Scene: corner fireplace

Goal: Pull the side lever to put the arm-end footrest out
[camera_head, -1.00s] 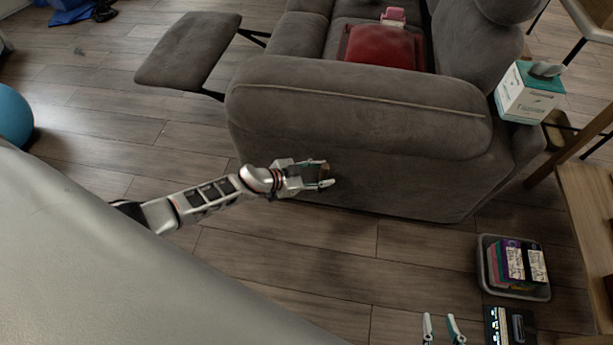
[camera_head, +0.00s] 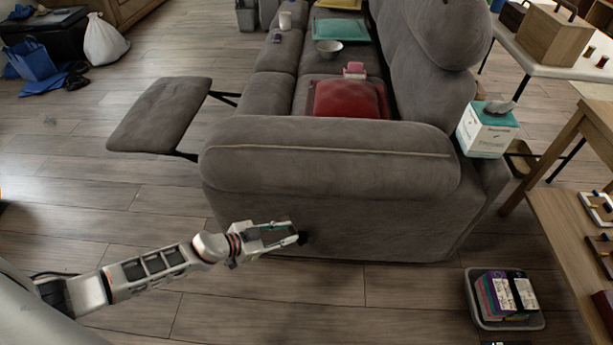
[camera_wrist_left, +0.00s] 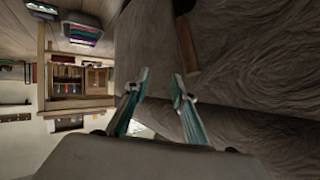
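The grey sofa (camera_head: 330,205) shows its arm's outer side in the head view. Its arm-end footrest (camera_head: 158,115) stands out from the seat front, raised and level. The side lever (camera_head: 302,238) is a small dark piece low on that side. In the left wrist view the lever (camera_wrist_left: 188,46) is a dark brown bar just beyond the fingertips. My left gripper (camera_head: 280,234) is beside the sofa's side, open, with nothing seen held in it. In the left wrist view its two teal fingers (camera_wrist_left: 159,78) stand apart. My right gripper is not in view.
A grey bin of colourful items (camera_head: 474,312) stands on the floor at lower right. A tissue box (camera_head: 486,132) is by the sofa's back, near a wooden table (camera_head: 560,225). A red cushion (camera_head: 347,99) lies on the seat. The floor before the sofa's side is clear.

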